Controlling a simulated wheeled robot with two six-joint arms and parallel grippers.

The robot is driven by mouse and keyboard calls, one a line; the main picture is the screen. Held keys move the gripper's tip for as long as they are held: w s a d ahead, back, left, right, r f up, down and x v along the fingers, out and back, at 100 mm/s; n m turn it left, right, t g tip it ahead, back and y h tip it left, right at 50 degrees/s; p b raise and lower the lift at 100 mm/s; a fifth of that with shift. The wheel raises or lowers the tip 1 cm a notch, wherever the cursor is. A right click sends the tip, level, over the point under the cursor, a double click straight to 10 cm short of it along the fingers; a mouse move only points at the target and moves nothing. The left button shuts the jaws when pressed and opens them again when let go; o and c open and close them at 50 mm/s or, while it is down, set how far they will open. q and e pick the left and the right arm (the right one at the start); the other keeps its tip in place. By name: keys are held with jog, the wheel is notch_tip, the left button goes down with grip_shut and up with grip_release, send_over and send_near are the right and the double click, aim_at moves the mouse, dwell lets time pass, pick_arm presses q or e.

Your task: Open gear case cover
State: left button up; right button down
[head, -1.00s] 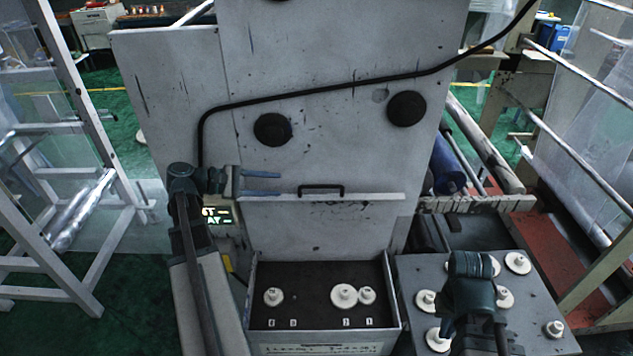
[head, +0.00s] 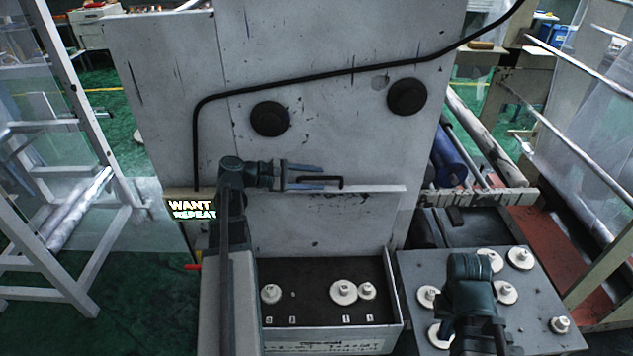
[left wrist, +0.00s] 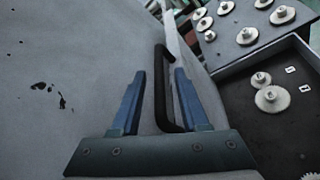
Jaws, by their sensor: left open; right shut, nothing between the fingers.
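The gear case cover's black bar handle (head: 338,183) is on a pale ledge (head: 375,190) across the grey machine front. My left gripper (head: 318,181) is open at the handle, coming from the left. In the left wrist view, the handle (left wrist: 160,90) stands between the two blue fingers (left wrist: 160,88), with no clear grip on it. Below is the open-topped gear case (head: 330,334) with several white gears inside. My right gripper (head: 447,328) is shut and empty above the grey gear table at the right; its fingers are mostly hidden by my wrist.
The grey table (head: 460,262) holds several loose white gears. Two black knobs (head: 269,119) and a black cable (head: 300,80) are on the panel above the handle. A lit sign (head: 191,209) is behind my left arm. A white frame (head: 85,250) stands at far left.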

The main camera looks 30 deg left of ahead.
pick_arm(q)
jog(key=shift+w+d+f, duration=0.15)
jog(key=shift+w+d, duration=0.15)
grip_shut()
dwell(1.4)
